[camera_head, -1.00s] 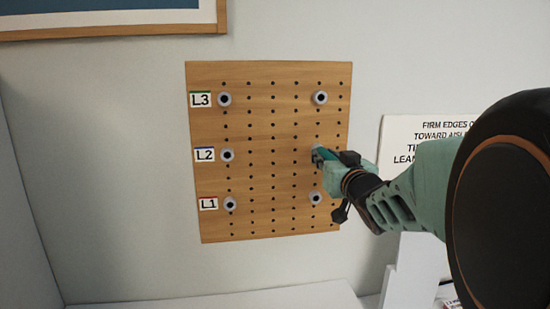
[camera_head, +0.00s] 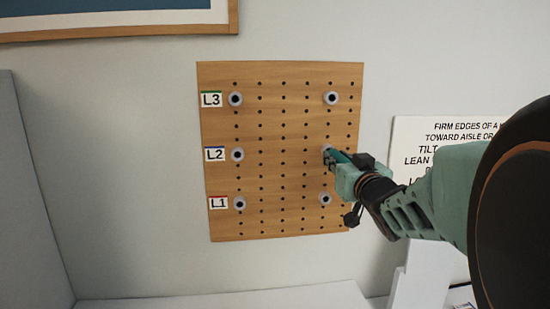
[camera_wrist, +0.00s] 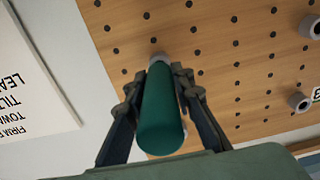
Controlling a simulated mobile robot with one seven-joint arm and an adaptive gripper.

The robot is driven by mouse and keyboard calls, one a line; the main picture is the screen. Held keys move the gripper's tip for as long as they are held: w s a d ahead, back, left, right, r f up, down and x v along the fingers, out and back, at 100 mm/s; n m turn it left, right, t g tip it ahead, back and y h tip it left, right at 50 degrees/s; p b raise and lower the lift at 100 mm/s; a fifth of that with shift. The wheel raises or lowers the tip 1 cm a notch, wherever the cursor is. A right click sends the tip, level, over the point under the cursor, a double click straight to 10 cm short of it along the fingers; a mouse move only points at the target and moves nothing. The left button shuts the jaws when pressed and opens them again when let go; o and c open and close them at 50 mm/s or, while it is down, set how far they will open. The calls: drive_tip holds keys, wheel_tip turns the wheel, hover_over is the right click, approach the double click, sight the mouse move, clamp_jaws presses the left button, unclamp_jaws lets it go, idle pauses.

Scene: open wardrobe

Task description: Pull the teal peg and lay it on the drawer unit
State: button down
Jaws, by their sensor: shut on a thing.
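The teal peg (camera_wrist: 163,112) is a dark green-teal cylinder. It points at the pegboard (camera_head: 282,220) at the right-hand place of the L2 row. My gripper (camera_head: 334,158) is shut on it, with one finger on each side in the wrist view (camera_wrist: 160,85). The peg's far end meets a grey collar (camera_wrist: 158,58) on the board; I cannot tell how deep it sits. In the head view my gripper covers most of the peg. I cannot identify the drawer unit for sure; a pale flat top (camera_head: 230,302) shows at the bottom edge.
Empty grey collars stand at L3 (camera_head: 235,99), L2 (camera_head: 237,155) and L1 (camera_head: 239,204), and others at the upper right (camera_head: 332,98) and lower right (camera_head: 326,199). A white text sign (camera_head: 415,135) hangs right of the board. A pale panel (camera_head: 30,190) stands at left.

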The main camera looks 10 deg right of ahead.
drive_tip(key=shift+s, duration=0.7)
idle(0.6)
drive_tip(key=shift+s+r+p, duration=0.2)
drive_tip(key=shift+s+p, duration=0.3)
drive_tip(key=shift+s, duration=0.75)
drive_tip(key=shift+s+f, duration=0.1)
drive_tip(key=shift+s, duration=0.65)
drive_tip(key=shift+w+b, duration=0.45)
drive_tip(key=shift+w, duration=1.9)
drive_tip(key=shift+s, duration=0.1)
